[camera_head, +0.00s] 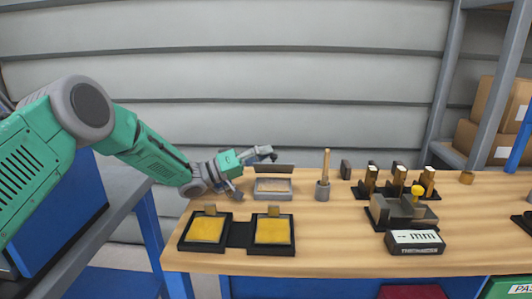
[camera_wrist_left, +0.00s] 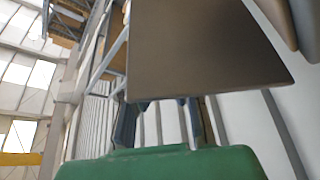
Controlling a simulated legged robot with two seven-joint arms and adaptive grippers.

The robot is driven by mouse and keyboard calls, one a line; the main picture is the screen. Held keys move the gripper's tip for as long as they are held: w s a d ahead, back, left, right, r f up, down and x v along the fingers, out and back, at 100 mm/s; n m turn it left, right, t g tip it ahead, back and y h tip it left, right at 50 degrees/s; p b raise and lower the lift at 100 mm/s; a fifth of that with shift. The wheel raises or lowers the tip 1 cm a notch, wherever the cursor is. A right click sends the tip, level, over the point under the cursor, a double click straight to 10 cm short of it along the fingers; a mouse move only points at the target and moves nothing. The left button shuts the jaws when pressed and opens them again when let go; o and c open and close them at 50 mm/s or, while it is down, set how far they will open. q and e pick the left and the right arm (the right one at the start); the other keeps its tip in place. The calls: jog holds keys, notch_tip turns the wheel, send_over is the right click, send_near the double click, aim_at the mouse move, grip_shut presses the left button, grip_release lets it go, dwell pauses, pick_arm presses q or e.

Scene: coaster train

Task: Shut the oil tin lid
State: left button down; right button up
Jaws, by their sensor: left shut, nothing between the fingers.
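The oil tin (camera_head: 273,187) is a small pale grey rectangular box on the bench, left of the middle in the head view. Its dark lid (camera_head: 275,169) stands raised along the tin's back edge, so the tin is open. My left gripper (camera_head: 267,154) is shut and empty, just above and behind the raised lid; I cannot tell whether it touches the lid. In the left wrist view a large dark flat panel (camera_wrist_left: 200,45) fills the upper middle, perhaps the lid seen close up. The fingertips are not clear there. My right gripper is not in view.
Two black trays with yellow pads (camera_head: 207,229) lie in front of the tin. A grey cup with a wooden handle (camera_head: 323,190) stands to its right. Farther right are several black-based blocks (camera_head: 396,180), a fixture with a yellow knob (camera_head: 417,190) and a labelled gauge box (camera_head: 415,242).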

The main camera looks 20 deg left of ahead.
pick_arm(q)
jog(key=shift+s+d+f, duration=0.15)
jog(key=shift+s+d, duration=0.15)
jog(key=shift+a, duration=0.15)
dwell(0.3)
notch_tip(320, 180, up, 10)
jog(key=shift+f, duration=0.15)
dwell(0.3)
